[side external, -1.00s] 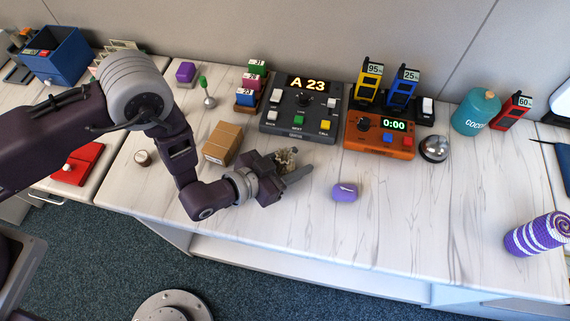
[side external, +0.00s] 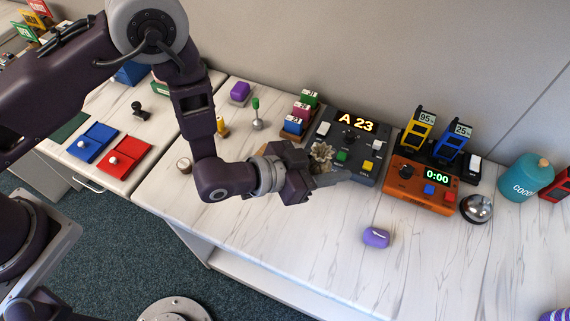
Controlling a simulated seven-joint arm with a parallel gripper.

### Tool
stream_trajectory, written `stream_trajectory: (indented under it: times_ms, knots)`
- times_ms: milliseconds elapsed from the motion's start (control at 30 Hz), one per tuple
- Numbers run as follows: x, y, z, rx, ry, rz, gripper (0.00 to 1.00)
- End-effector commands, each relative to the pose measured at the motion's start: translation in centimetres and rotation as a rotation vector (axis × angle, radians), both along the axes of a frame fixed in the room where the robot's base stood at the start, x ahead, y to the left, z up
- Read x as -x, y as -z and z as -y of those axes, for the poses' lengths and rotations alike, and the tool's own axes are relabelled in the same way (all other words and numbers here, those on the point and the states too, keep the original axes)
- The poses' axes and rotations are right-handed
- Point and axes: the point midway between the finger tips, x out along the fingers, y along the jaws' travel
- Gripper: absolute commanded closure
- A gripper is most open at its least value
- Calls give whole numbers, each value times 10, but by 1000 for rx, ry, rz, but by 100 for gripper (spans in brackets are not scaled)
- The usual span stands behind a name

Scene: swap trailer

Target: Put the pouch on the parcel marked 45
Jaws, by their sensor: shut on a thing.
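My gripper (side external: 318,170) is over the middle of the table and shut on a small beige, gathered thing that looks like the pouch (side external: 322,153). Its fingers cover the pouch's lower part. A brown cardboard parcel (side external: 260,151) is mostly hidden behind my gripper, with only a bit of brown showing. No number 45 can be read on it. I cannot tell how high the pouch is above the table or whether it touches the parcel.
Behind stand a grey A 23 console (side external: 343,135), numbered coloured blocks (side external: 302,110) and an orange timer box (side external: 420,190) with a bell (side external: 477,208). A purple case (side external: 376,237) lies in front.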

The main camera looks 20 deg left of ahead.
Motion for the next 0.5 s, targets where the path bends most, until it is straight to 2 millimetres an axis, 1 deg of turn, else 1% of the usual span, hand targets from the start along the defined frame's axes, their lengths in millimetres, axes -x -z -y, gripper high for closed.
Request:
stream_trajectory:
  times_ms: [33, 100, 167, 200, 300, 400, 467, 500]
  knots:
    - [-11, -6, -17, 0, -2, 4, 98]
    - [-21, -13, -44, -2, 9, 7, 98]
    - [-27, -20, -67, -3, 22, 6, 98]
    - [-30, -25, -84, -3, 29, 7, 98]
    - [-32, -34, -118, -1, 46, 3, 98]
    - [-30, -37, -137, 1, 60, -2, 98]
    - [-29, -28, -141, 0, 67, -7, 98]
    - [-28, -18, -142, 0, 69, -8, 98]
